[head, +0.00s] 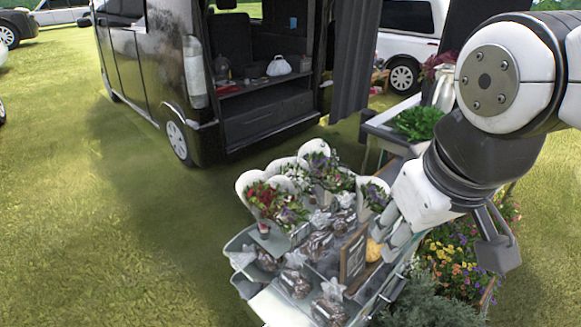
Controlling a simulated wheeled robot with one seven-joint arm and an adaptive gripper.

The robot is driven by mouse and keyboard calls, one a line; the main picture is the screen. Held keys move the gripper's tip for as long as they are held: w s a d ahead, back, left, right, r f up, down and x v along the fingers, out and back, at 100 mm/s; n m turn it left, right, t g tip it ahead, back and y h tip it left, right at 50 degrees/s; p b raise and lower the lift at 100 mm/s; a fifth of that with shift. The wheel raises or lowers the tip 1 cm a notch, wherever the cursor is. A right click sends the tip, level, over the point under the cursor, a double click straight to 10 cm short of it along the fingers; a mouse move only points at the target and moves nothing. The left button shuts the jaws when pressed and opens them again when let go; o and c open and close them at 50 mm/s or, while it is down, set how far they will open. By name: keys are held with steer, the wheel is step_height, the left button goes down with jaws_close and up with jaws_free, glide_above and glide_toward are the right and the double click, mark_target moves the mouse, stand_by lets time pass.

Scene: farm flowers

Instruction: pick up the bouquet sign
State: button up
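A small brown-framed sign (353,256) stands upright on the display cart among wrapped bouquets and bags; I take it for the bouquet sign. Its writing is too small to read. My gripper (440,252) hangs over the right side of the cart with its fingers spread wide apart and nothing visible between them. The pale finger is just right of the sign, beside a small yellow-orange thing (374,250). I cannot tell whether it touches either. The dark finger is farther right, over the flower bed.
White-wrapped bouquets (268,203) stand at the back of the cart, with several silver-tied bags (297,277) in front. Colourful flowers (458,262) lie right of the cart. A black van (150,60) stands open behind. Grass on the left is clear.

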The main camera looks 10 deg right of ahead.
steer(key=w+d+f+n+g+h+b, duration=0.1)
steer(key=w+d+f+n+h, duration=0.2)
steer(key=w, duration=0.4)
steer(key=w+d+f+n+g+b, duration=0.1)
steer(key=w+d+f+n+b, duration=0.1)
steer(key=w+d+f+n, duration=0.3)
steer(key=n+b, duration=0.4)
steer(key=n, duration=1.2)
glide_above(352, 238)
steer(key=s+a, duration=0.1)
steer(key=a, duration=0.1)
steer(key=shift+h, duration=0.4)
steer(key=f, duration=2.8)
steer(key=shift+a+f, duration=0.2)
steer(key=shift+f, duration=0.05)
steer(key=b+x, duration=0.1)
steer(key=x, duration=0.6)
steer(key=shift+f, duration=0.4)
steer(key=shift+b+x, duration=0.45)
steer(key=shift+x, duration=2.65)
steer(key=shift+a+f, duration=0.1)
steer(key=shift+f, duration=0.05)
jaws_close()
